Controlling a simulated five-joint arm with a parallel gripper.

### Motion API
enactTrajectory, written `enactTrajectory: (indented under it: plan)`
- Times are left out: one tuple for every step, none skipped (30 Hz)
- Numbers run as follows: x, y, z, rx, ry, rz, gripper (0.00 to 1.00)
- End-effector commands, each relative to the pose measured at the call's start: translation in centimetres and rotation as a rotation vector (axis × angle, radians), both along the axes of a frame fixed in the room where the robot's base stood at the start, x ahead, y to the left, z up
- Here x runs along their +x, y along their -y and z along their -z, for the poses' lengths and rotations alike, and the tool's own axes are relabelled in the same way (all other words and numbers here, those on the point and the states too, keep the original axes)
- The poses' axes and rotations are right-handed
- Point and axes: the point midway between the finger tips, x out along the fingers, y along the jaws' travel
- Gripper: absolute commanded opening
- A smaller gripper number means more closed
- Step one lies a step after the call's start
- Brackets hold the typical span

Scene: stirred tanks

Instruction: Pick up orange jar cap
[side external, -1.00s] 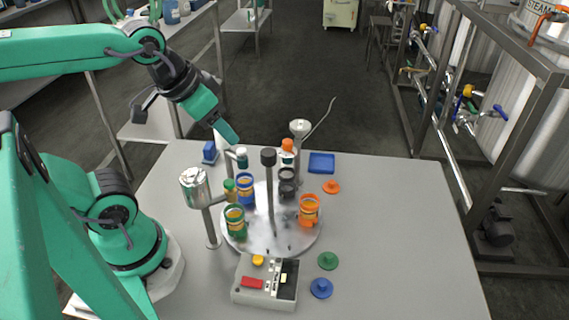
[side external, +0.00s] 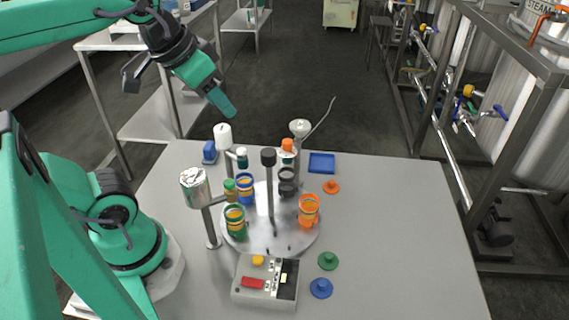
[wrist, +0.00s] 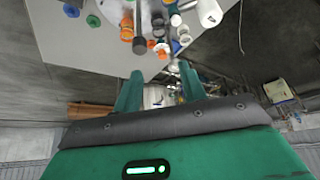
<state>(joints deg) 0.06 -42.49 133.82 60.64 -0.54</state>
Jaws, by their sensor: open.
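The orange jar cap (side external: 331,187) lies flat on the grey table, right of the round metal turntable (side external: 296,238). An orange jar (side external: 308,212) stands on the turntable, close to the cap. My gripper (side external: 226,108) is raised above the back left of the table, well to the left of the cap and apart from it. In the wrist view my gripper (wrist: 159,76) shows two green fingers apart with nothing between them. A small orange round shape (wrist: 163,48) shows beyond the fingers there; I cannot tell for sure whether it is the cap.
A green cap (side external: 328,261) and a blue cap (side external: 321,288) lie at the front right. A dark post (side external: 269,185) rises from the turntable among several jars. A control box (side external: 265,282) stands in front. A blue tray (side external: 321,162) lies behind. The table's right side is clear.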

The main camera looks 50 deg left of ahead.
Motion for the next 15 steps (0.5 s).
enactTrajectory:
  plan:
    - [0.5,0.1,-0.1,-0.005,-0.014,-0.007,0.41]
    - [0.7,0.1,-0.3,-0.009,-0.020,-0.012,0.41]
    - [1.1,0.1,-0.5,-0.014,-0.028,-0.021,0.41]
    - [1.4,0.2,-0.7,-0.017,-0.035,-0.027,0.41]
    - [1.7,0.2,-0.9,-0.021,-0.040,-0.033,0.41]
    - [2.1,0.3,-1.2,-0.027,-0.049,-0.043,0.41]
    - [2.4,0.3,-1.4,-0.031,-0.055,-0.050,0.41]
    - [2.8,0.4,-1.6,-0.035,-0.063,-0.057,0.41]
    - [3.3,0.4,-1.8,-0.041,-0.074,-0.069,0.41]
    - [3.8,0.5,-2.0,-0.046,-0.083,-0.078,0.41]
    - [4.3,0.6,-2.3,-0.050,-0.091,-0.086,0.41]
    - [4.9,0.7,-2.5,-0.057,-0.105,-0.101,0.41]
    - [5.4,0.7,-2.7,-0.061,-0.115,-0.111,0.41]
    - [6.0,0.8,-2.9,-0.067,-0.125,-0.123,0.41]
    - [6.7,0.9,-3.2,-0.073,-0.139,-0.137,0.41]
